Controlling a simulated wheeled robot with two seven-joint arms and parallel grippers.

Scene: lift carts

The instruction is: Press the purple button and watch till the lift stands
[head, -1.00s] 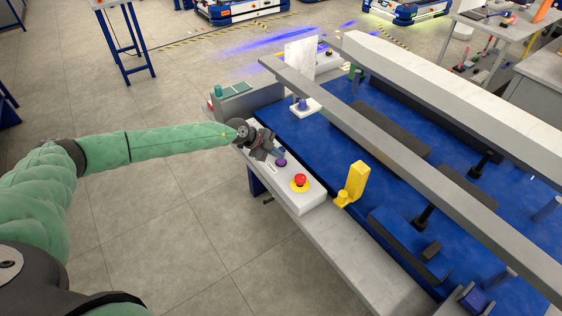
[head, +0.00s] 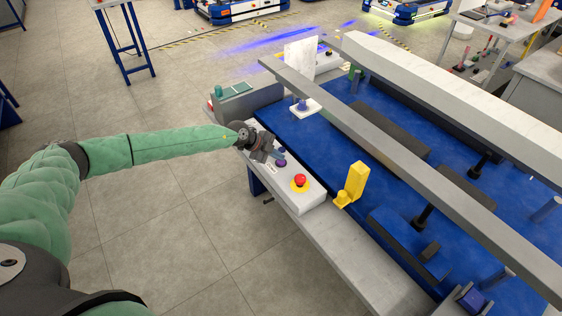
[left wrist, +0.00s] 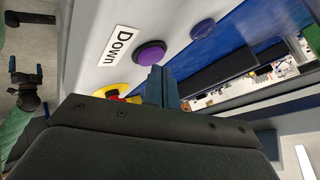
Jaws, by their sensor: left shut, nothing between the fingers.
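The purple button (head: 281,162) sits on a pale control box (head: 312,196) at the near edge of the blue lift (head: 290,121). In the left wrist view the purple button (left wrist: 150,54) is round, in a dark ring, beside a label reading "Down" (left wrist: 116,45). My left gripper (head: 277,153) is shut and empty, its fingertips (left wrist: 160,72) close to the button; I cannot tell whether they touch it. A red button on a yellow base (head: 300,182) is on the same box.
A yellow bracket (head: 353,184) stands right of the box. Grey rails (head: 390,142) run over the blue platform. A grey box with a green top part (head: 238,95) is behind my gripper. Floor (head: 165,235) at the left is open.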

